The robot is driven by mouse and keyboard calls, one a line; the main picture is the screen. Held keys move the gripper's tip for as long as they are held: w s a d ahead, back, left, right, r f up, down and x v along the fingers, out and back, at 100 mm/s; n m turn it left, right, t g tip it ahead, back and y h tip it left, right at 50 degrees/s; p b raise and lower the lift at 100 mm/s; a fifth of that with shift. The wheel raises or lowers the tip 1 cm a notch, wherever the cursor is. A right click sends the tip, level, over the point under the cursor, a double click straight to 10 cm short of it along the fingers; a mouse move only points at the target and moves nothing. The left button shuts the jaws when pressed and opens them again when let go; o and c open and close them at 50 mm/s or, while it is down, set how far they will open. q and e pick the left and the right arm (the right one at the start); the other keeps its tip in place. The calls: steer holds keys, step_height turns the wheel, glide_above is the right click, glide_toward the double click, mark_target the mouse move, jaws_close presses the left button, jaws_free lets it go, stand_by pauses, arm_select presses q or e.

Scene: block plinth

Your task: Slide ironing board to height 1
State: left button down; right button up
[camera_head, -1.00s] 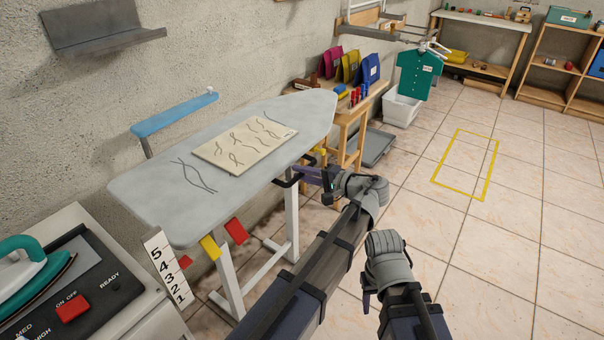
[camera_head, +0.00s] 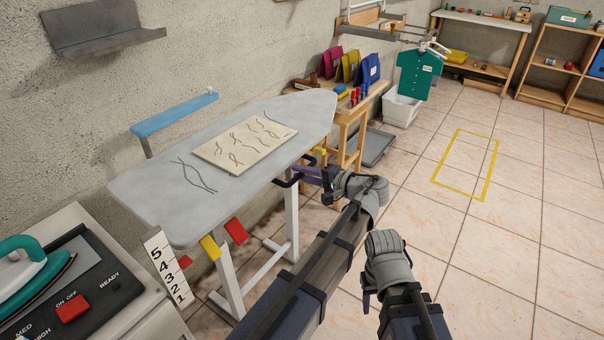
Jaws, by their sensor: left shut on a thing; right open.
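The grey ironing board (camera_head: 240,125) stands on white legs (camera_head: 292,220) along the wall, its top roughly level. A white scale (camera_head: 166,266) numbered 5 at the top to 1 at the bottom stands at its near end. A small red marker (camera_head: 185,262) shows beside the scale's upper half; the exact number it meets is hard to tell. My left gripper (camera_head: 306,175) is shut on the dark handle (camera_head: 287,182) under the board's right edge; my own gripper partly hides the grip. My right gripper (camera_head: 368,292) is open and empty, low over the floor.
A beige panel (camera_head: 245,143) with wavy lines lies on the board. Yellow (camera_head: 210,247) and red (camera_head: 236,231) tabs hang below its edge. A cabinet with a teal iron (camera_head: 30,265) is at the lower left. The tiled floor right of my arms is clear.

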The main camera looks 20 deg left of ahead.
arm_select(q)
step_height(320, 180, down, 8)
steer(key=b, duration=0.8)
steer(key=shift+s+f, duration=0.15)
steer(key=shift+f, duration=0.1)
steer(key=c, duration=1.1)
jaws_free()
steer(key=o, duration=0.3)
